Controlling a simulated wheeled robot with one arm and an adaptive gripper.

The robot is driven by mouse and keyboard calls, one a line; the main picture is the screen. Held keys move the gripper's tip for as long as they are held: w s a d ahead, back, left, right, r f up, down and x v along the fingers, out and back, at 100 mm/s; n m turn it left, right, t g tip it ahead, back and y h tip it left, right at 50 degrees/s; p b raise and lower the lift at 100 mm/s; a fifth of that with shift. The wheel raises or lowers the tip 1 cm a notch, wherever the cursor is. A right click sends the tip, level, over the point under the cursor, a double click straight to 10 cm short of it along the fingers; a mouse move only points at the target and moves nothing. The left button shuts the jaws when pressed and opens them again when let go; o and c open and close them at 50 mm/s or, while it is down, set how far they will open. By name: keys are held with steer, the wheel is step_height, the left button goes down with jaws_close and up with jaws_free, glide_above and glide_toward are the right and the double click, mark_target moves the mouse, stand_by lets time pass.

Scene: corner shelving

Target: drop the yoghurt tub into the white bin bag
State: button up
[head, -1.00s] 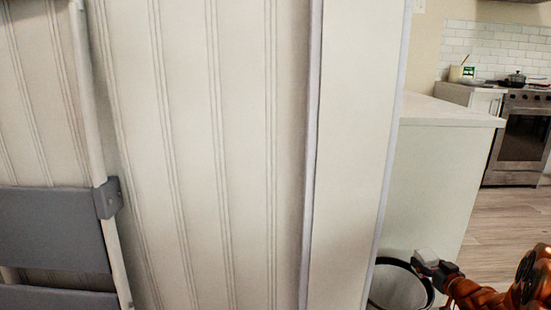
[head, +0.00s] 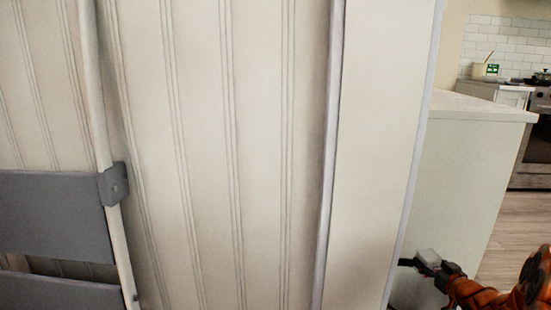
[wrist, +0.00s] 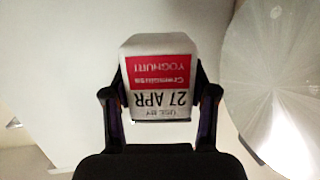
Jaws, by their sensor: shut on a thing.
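The yoghurt tub (wrist: 160,62) is a small white block-like tub with a red label reading YOGHURT and a 27 APR date, upside down in the wrist view. My gripper (wrist: 160,98) is shut on it, a finger on each side. In the head view, the tub (head: 428,256) shows small and pale in my gripper (head: 422,265) at the lower right, in front of the pale counter side. I cannot make out the white bin bag for certain in the head view now. A pale round surface (wrist: 285,85) with a radial sheen fills the wrist view's right side; I cannot tell what it is.
A tall cream panelled wall (head: 215,150) fills most of the head view. A ladder-like frame with grey slats (head: 50,215) stands at left. A pale counter (head: 465,175) is at right, with wooden floor (head: 515,235) and a stove (head: 535,150) beyond.

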steer(key=shift+f+b, duration=0.9)
steer(key=shift+f, duration=0.3)
steer(key=o, duration=1.3)
steer(key=v, duration=1.2)
